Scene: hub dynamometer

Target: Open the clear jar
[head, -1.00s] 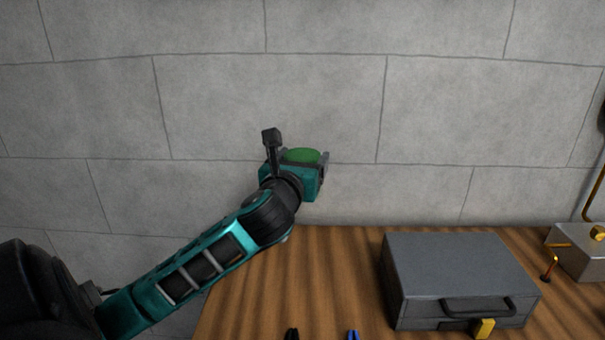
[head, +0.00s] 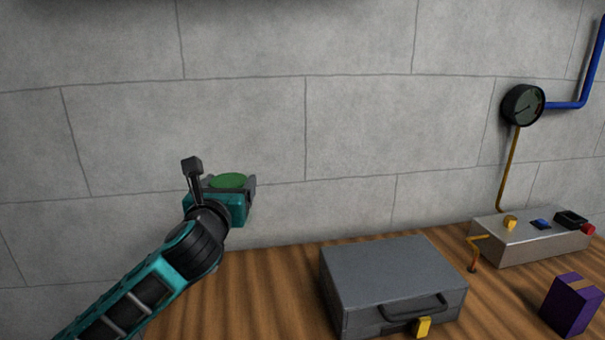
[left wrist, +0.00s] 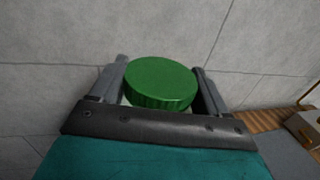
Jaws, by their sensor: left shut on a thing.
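A round green lid (head: 229,180) with a ridged edge shows between the fingers of my left gripper (head: 232,184). My left gripper is shut on it and holds it above the back left of the wooden bench, in front of the wall. In the left wrist view the green lid (left wrist: 161,84) sits between the two grey fingers of my left gripper (left wrist: 160,82). My right gripper is not in view.
A grey case (head: 392,284) with a handle and yellow latch (head: 423,327) stands on the wooden bench (head: 283,280). Right of it are a metal control box (head: 535,244) and a purple box (head: 570,304). A gauge (head: 523,104) is on the grey block wall.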

